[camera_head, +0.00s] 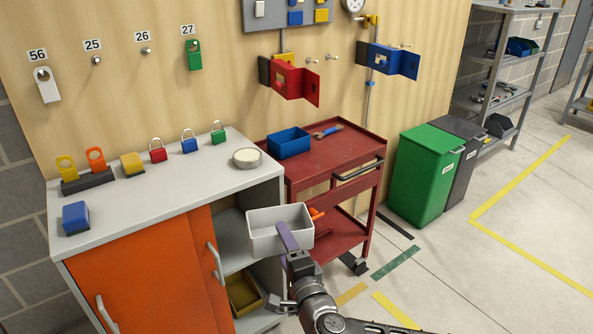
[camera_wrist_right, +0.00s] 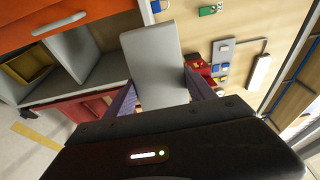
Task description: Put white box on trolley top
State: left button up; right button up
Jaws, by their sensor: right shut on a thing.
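The white box (camera_head: 279,232) is an open-topped bin held in the air in front of the open cabinet shelf and the trolley's left side. My right gripper (camera_head: 288,238) is shut on its near wall. In the right wrist view the white box (camera_wrist_right: 153,66) sits between the two fingers (camera_wrist_right: 160,97). The red trolley (camera_head: 335,160) stands right of the cabinet; its top, higher and farther back than the box, carries a blue bin (camera_head: 289,143) and a blue-handled tool (camera_head: 328,131). My left gripper is not in view.
The grey-topped cabinet (camera_head: 150,200) with orange doors holds several padlocks and a round dish (camera_head: 247,158). A yellow bin (camera_head: 243,294) is on its lower shelf. A green bin (camera_head: 425,175) stands right of the trolley. The trolley top has bare room at its front and right.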

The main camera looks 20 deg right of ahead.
aim_at(311, 162)
jog(key=l+u, duration=0.5)
jog(key=k+l+u, duration=0.1)
jog(key=l+u, duration=0.4)
jog(key=k+l, duration=0.1)
jog(key=l, duration=0.25)
jog(key=k+l, duration=0.1)
jog(key=l, duration=0.25)
jog(key=k+l+u, duration=0.1)
jog(key=l, duration=0.2)
jog(key=k+l, duration=0.1)
jog(key=l, duration=0.25)
